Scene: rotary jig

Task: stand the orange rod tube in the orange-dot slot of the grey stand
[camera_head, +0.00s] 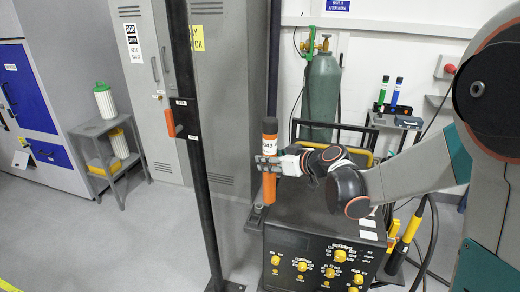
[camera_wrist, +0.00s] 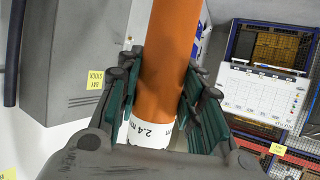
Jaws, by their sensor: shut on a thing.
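The orange rod tube (camera_head: 269,188) is upright in the middle of the head view, with a dark cap and a white label near its top. My gripper (camera_head: 267,163) is shut around it below the label. In the wrist view the tube (camera_wrist: 168,50) runs between my gripper's fingers (camera_wrist: 165,105), its white label showing "2.4 m". A small grey stand (camera_head: 408,122) shows at the back right, with a green tube (camera_head: 382,94) and a blue tube (camera_head: 395,97) upright at it. The held tube is well left of the stand.
A black machine with yellow knobs (camera_head: 318,262) stands below my gripper. A green gas cylinder (camera_head: 321,92) is behind it. A black post (camera_head: 190,130) with an orange handle stands to the left. A grey shelf (camera_head: 100,127) is at far left.

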